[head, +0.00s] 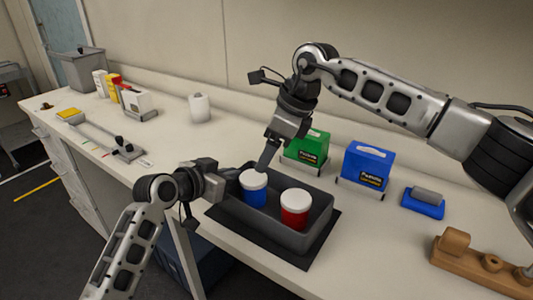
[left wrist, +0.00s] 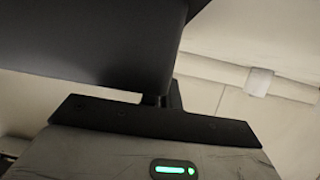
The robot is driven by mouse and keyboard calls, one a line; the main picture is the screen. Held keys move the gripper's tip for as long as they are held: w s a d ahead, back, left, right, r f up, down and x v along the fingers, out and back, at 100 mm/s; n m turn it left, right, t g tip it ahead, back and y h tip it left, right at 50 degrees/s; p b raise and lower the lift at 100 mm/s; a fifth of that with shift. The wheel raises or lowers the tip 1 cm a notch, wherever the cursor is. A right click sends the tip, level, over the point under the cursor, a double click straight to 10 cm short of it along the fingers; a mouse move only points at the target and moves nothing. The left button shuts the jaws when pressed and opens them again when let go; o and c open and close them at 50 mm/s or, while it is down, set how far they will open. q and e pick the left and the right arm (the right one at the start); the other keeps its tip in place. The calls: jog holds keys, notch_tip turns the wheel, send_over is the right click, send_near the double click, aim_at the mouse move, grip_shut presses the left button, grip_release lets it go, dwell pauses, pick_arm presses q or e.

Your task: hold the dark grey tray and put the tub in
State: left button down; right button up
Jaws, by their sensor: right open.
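The dark grey tray (head: 304,241) sits on a dark mat on the bench. A blue tub with a white lid (head: 254,194) and a red tub with a white lid (head: 295,215) stand upright inside it. My left gripper (head: 229,184) is at the tray's left wall and appears shut on it; the wall (left wrist: 80,45) fills the upper left of the left wrist view, and the far finger is hidden. My right gripper (head: 264,164) is open just above and behind the blue tub's lid, apart from the red tub.
A green box (head: 306,151) and a blue box (head: 366,168) stand behind the tray. A blue block with a grey top (head: 423,203) and a wooden holder (head: 480,266) are at right. A white jar (head: 200,108) stands farther back. The bench left of the tray is mostly clear.

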pick_arm(q)
jog(key=c, duration=1.6)
grip_release()
jog(key=shift+o, duration=0.2)
